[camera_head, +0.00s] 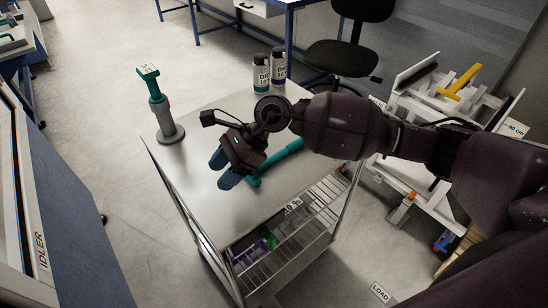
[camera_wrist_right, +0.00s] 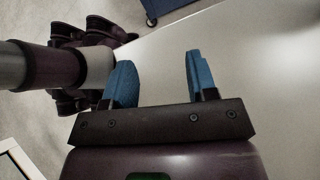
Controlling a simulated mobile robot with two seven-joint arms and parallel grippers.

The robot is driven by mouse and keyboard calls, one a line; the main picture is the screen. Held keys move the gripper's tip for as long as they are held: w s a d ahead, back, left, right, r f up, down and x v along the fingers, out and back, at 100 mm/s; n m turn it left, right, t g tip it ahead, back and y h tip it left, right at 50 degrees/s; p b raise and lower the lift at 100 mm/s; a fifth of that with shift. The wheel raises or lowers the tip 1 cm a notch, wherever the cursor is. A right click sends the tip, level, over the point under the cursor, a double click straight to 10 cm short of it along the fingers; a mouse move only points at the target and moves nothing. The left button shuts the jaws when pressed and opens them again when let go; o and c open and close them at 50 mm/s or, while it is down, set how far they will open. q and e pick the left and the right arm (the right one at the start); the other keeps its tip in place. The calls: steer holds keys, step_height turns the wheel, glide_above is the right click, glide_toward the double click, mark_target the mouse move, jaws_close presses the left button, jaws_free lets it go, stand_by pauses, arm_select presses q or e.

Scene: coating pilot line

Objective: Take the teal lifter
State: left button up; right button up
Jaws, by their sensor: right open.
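A teal bar-shaped tool (camera_head: 284,155) lies on the top of the metal cart (camera_head: 215,205); it looks like the lifter. My right gripper hides part of it. Another teal piece, with a labelled flat head (camera_head: 149,73), stands upright in a grey post with a round base at the cart's back left. My right gripper (camera_head: 222,170) is above the cart top, left of the lying bar, with its blue fingers apart. My left gripper is not in view.
Two labelled bottles (camera_head: 262,72) stand at the cart's back edge. A lower wire shelf (camera_head: 285,235) holds purple and green items. A black chair (camera_head: 340,58) is behind, and a white rack with a yellow piece (camera_head: 460,82) is at right. The cart's front left top is clear.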

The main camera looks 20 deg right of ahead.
steer(key=w+d+h, duration=0.1)
steer(key=d, duration=0.1)
steer(key=w+d+n+h, duration=0.1)
steer(key=w+d+h, duration=0.1)
steer(key=d, duration=0.1)
steer(key=w+d+n+h, duration=0.1)
steer(key=d+h, duration=0.1)
steer(key=shift+w+d+f+t, duration=0.2)
steer(key=shift+w+f+t, duration=0.05)
steer(key=shift+t, duration=0.15)
steer(key=w+d+r+h, duration=0.2)
steer(key=w+d+h, duration=0.25)
steer(key=d, duration=0.25)
glide_above(274, 156)
steer(key=shift+n+t, duration=0.3)
steer(key=shift+n, duration=0.1)
steer(key=f, duration=0.5)
steer(key=shift+s+d, duration=0.1)
steer(key=shift+s, duration=0.15)
steer(key=shift+w+f, duration=0.15)
steer(key=shift+f, duration=1.3)
steer(key=shift+w+f, duration=0.1)
steer(key=shift+f, duration=1.3)
steer(key=shift+c, duration=0.4)
jaws_close()
